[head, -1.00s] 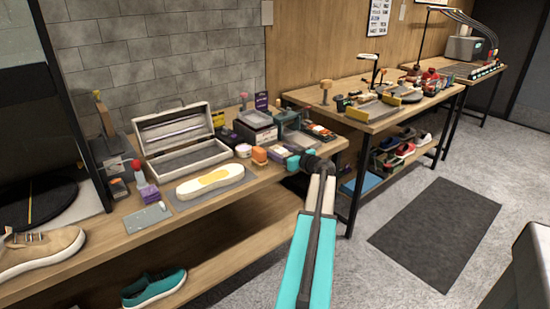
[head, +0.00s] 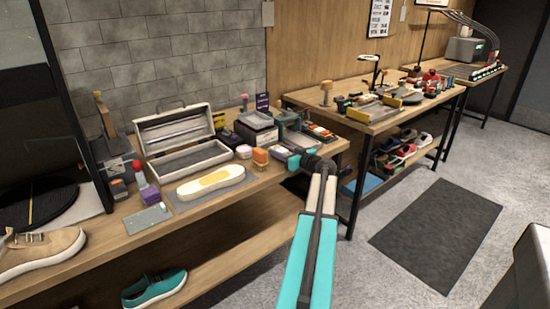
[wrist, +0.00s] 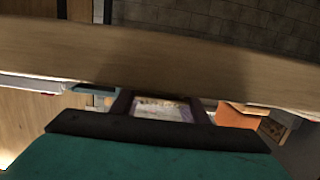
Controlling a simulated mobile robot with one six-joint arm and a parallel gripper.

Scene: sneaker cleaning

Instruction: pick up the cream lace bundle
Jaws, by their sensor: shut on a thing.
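My gripper (wrist: 160,112) shows at the bottom of the wrist view, its two dark fingers closed on the sides of a small pale thing, seemingly the cream lace bundle (wrist: 160,106). Only a whitish, slightly purple patch of it shows between the fingers. In the head view my gripper (head: 294,162) is at the right end of the near bench, close above its top. The bundle cannot be told apart there, and whether it touches the bench is unclear.
The near bench (head: 215,198) holds an open grey box (head: 190,160), a cream shoe sole (head: 211,182) and an orange-topped item (head: 260,157) just left of my gripper. Small boxes crowd behind it. A second bench (head: 372,125) stands to the right. The floor in front is clear.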

